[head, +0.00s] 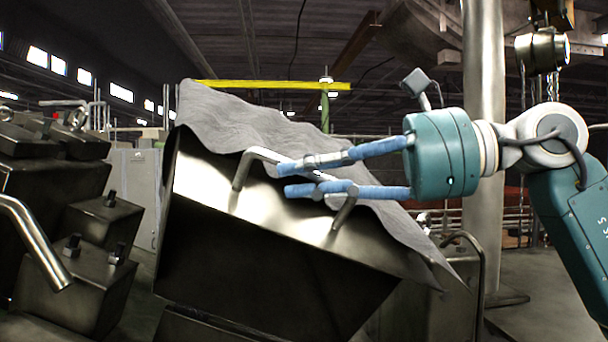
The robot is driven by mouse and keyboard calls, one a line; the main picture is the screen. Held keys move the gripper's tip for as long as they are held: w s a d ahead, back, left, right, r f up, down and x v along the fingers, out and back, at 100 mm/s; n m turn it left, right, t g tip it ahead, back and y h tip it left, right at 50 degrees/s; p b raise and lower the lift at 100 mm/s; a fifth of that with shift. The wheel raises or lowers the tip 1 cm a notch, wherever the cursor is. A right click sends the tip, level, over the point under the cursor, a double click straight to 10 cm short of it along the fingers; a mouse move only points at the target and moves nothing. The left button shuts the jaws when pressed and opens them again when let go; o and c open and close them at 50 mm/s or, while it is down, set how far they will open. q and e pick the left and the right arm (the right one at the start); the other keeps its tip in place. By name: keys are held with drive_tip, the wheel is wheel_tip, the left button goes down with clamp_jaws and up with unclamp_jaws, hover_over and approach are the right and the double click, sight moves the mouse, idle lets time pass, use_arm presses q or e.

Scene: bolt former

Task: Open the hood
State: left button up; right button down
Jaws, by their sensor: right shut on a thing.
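The hood (270,275) is a dark metal box-like cover with a shiny upper front face, in the middle of the head view. It stands tilted, its right side lower than its left. A bent metal bar handle (240,170) is fixed to its front face. My right gripper (281,181) reaches in from the right, with blue fingers above and below the handle bar, shut on the handle. The fingers hide part of the bar. My left gripper is not in view.
A grey crumpled sheet (240,120) lies over the top of the hood and hangs down at right. Dark metal blocks (75,285) with bolts stand at left, beside a bent metal bar (35,240). A thick metal column (485,110) rises behind my right arm.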

drive_tip(key=c, duration=1.6)
unclamp_jaws()
drive_tip(key=shift+s+r, duration=0.1)
drive_tip(key=shift+s+d, duration=0.1)
drive_tip(key=shift+d, duration=0.1)
drive_tip(key=shift+d, duration=0.3)
drive_tip(key=v, duration=1.1)
drive_tip(key=shift+s+d, duration=0.1)
drive_tip(key=shift+d, duration=0.05)
